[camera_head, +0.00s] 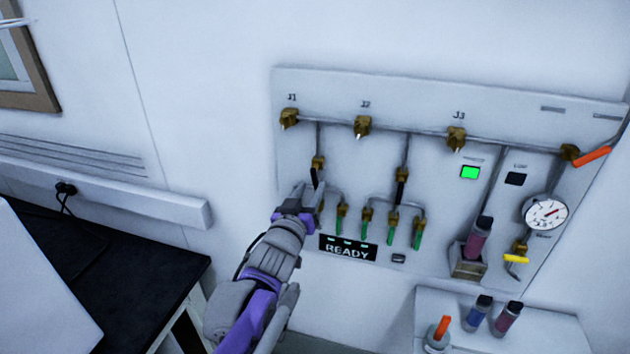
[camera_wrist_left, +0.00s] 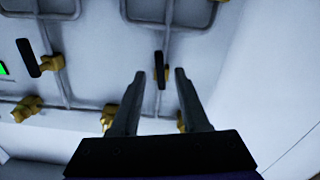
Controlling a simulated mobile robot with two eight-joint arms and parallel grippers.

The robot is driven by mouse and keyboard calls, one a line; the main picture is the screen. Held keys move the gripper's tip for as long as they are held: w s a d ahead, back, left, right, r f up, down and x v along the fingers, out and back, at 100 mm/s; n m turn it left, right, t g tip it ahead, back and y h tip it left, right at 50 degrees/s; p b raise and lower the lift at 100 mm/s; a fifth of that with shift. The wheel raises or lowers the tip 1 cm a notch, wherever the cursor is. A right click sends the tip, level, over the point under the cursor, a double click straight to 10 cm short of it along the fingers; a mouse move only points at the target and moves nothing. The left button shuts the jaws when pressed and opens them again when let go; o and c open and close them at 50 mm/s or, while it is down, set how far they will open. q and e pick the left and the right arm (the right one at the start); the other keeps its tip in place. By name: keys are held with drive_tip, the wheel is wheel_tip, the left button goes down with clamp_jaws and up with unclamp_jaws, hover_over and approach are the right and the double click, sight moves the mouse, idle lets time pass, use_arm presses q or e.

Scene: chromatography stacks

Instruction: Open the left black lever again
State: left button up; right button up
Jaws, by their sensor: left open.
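The left black lever (camera_head: 314,178) is on a brass valve on the left vertical pipe of the wall panel. My left gripper (camera_head: 306,196) is open at the panel, just below the lever. In the left wrist view the fingers (camera_wrist_left: 160,76) stand on either side of the lever's line, with gaps on both sides; I cannot tell whether they touch it. A second black lever (camera_head: 402,175) sits on the right pipe. My right gripper is not in view.
The panel carries brass valves J1 (camera_head: 289,118), J2 (camera_head: 363,125) and J3 (camera_head: 456,137), green-tipped fittings (camera_head: 341,219), a READY display (camera_head: 348,248), a green light (camera_head: 470,172) and a gauge (camera_head: 545,212). A dark-topped bench (camera_head: 150,270) stands at left.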

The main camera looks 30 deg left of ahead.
sight(314, 182)
use_arm(q)
drive_tip(key=shift+x, duration=2.2)
clamp_jaws()
